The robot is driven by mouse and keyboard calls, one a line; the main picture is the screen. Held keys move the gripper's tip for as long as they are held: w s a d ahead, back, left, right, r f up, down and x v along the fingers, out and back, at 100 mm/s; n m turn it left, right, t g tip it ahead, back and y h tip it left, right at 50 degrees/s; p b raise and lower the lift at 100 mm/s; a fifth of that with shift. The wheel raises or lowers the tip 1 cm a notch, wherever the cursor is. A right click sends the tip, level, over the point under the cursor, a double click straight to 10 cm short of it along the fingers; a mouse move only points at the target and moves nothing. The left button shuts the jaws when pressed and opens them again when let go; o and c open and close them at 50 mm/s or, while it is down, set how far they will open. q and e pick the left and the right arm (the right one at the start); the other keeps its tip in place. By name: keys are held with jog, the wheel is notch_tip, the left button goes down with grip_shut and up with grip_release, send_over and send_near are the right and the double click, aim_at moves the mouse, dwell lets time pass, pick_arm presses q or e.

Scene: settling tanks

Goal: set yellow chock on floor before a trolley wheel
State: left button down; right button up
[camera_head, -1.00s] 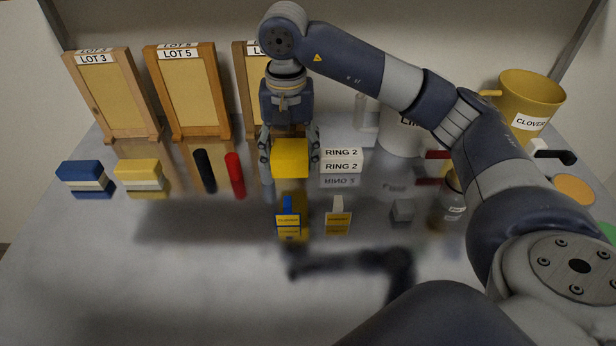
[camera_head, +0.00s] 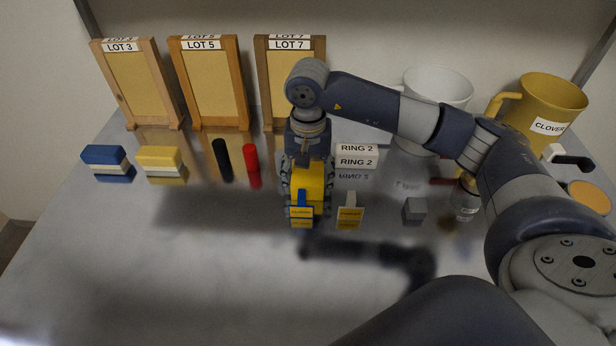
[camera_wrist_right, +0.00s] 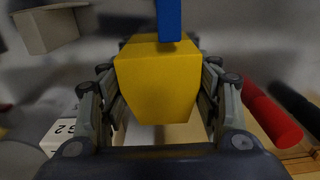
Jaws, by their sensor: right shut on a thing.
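A yellow block (camera_head: 308,178), which may be the chock, is between the fingers of my right gripper (camera_head: 308,190). The gripper is shut on it from both sides and points down over the grey table. The block fills the middle of the right wrist view (camera_wrist_right: 157,88). I cannot tell whether block and blue piece touch. No trolley or wheel shows. My left gripper is out of view.
A red cylinder (camera_head: 251,160) and black cylinder (camera_head: 222,159) stand left. Lot boards, mugs and blue (camera_head: 104,157) and yellow (camera_head: 159,160) erasers lie around. The front left table (camera_head: 150,280) is clear.

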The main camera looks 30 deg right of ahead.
jog(key=o, duration=1.2)
jog(key=shift+o, duration=0.2)
